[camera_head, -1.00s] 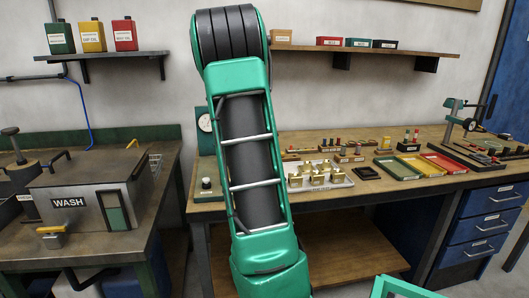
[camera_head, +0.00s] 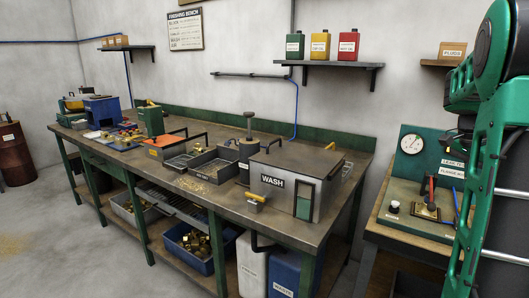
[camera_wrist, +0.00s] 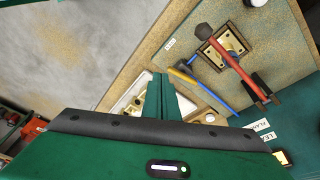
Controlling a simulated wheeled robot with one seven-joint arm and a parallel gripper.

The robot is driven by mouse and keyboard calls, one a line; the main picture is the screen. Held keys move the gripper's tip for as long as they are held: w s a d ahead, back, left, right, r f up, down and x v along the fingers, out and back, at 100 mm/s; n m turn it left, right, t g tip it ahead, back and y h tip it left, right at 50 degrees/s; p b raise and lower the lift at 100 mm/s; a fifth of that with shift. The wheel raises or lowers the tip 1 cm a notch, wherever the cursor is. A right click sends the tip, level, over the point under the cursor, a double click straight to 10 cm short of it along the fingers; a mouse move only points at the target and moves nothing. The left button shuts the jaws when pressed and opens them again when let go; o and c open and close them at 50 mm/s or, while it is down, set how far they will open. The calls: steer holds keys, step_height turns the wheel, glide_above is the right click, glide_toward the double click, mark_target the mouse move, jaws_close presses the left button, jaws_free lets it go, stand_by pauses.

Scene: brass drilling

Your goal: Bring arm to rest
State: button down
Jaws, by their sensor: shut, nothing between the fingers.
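My green arm fills the right edge of the head view; its lower end runs out of the frame. My gripper (camera_wrist: 160,98) shows only in the wrist view, as two green fingers held together with nothing between them. Below it in that picture is a pale bench top with a white tray (camera_wrist: 122,104), partly hidden by the fingers. I cannot tell the height of the gripper above the bench.
A leak-test station with a dial gauge (camera_head: 411,144) and red-handled clamp (camera_head: 429,190) stands beside my arm; the clamp (camera_wrist: 225,58) also shows in the wrist view. To the left, the finishing bench (camera_head: 215,196) carries a wash box (camera_head: 273,186).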

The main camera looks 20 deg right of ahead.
steer(key=s+a+f+n, duration=0.1)
steer(key=s+a+n, duration=0.1)
steer(key=a, duration=0.6)
steer(key=s+a+f+n+t+y, duration=0.1)
steer(key=s+a+f+n, duration=0.1)
steer(key=a+n, duration=0.3)
steer(key=s+a, duration=0.1)
steer(key=a, duration=0.1)
steer(key=shift+s+a, duration=0.35)
steer(key=c, duration=2.3)
jaws_free()
steer(key=s+a+f+n, duration=0.2)
steer(key=s+a, duration=0.1)
steer(key=a, duration=0.1)
steer(key=s+a+f+n+y, duration=0.1)
steer(key=s+a+f+n, duration=0.1)
steer(key=a, duration=0.3)
steer(key=s+a+f+n, duration=0.2)
steer(key=s+a+n, duration=0.1)
steer(key=a, duration=0.1)
steer(key=shift+s+a+n+y, duration=0.3)
steer(key=shift+s+n+y, duration=0.1)
steer(key=o, duration=0.4)
steer(key=shift+s+a+f+t, duration=0.1)
steer(key=shift+a+t, duration=0.05)
steer(key=shift+t, duration=0.15)
steer(key=shift+o, duration=0.2)
steer(key=shift+s, duration=0.15)
